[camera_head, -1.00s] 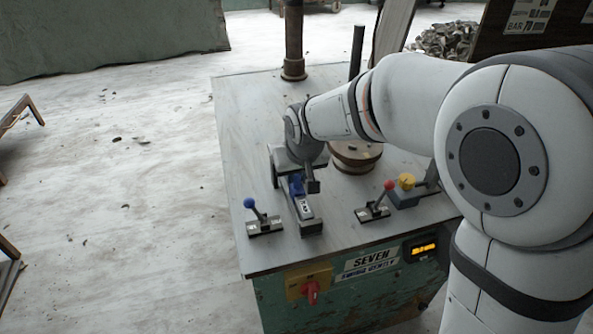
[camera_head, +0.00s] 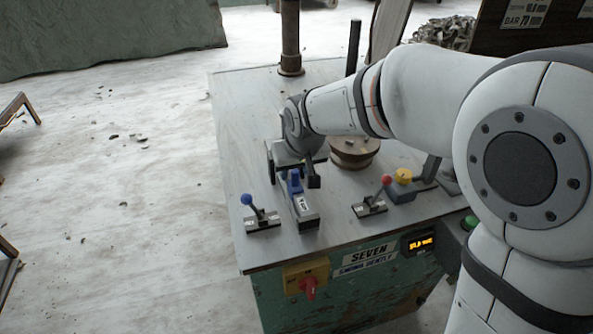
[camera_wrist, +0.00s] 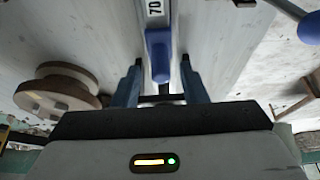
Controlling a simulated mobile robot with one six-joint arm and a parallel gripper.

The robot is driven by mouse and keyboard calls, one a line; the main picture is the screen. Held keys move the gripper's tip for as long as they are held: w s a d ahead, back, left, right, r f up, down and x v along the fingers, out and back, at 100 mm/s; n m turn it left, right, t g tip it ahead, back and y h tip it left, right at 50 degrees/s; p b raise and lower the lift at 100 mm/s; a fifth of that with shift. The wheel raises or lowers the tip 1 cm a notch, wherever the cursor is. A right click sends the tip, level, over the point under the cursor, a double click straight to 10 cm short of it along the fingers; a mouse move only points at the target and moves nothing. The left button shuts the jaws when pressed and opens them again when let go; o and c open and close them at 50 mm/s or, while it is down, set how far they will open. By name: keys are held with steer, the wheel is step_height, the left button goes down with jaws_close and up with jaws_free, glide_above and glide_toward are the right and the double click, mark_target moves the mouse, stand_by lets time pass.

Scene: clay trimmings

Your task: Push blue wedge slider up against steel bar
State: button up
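The blue wedge slider (camera_head: 295,183) sits on a narrow grey track on the bench top. It also shows in the wrist view (camera_wrist: 158,55), between my fingers and a little beyond their tips. My gripper (camera_head: 291,171) is low over the track's far end. In the wrist view my gripper (camera_wrist: 159,76) has its two fingers wide apart, one on each side of the track, with visible gaps to the slider. A grey bar-like piece (camera_head: 306,217) with a white label is at the track's near end; I cannot tell if it is the steel bar.
A blue-knobbed lever (camera_head: 247,200) stands left of the track, a red-knobbed lever (camera_head: 386,181) and a yellow knob (camera_head: 404,175) to the right. A round wooden spool (camera_head: 354,153) and a dark post (camera_head: 290,45) stand behind. The bench's left side is clear.

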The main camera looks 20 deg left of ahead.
steer(key=v, duration=0.6)
steer(key=shift+r+p, duration=0.2)
steer(key=shift+p, duration=0.1)
steer(key=shift+s+d, duration=0.1)
steer(key=shift+s, duration=0.05)
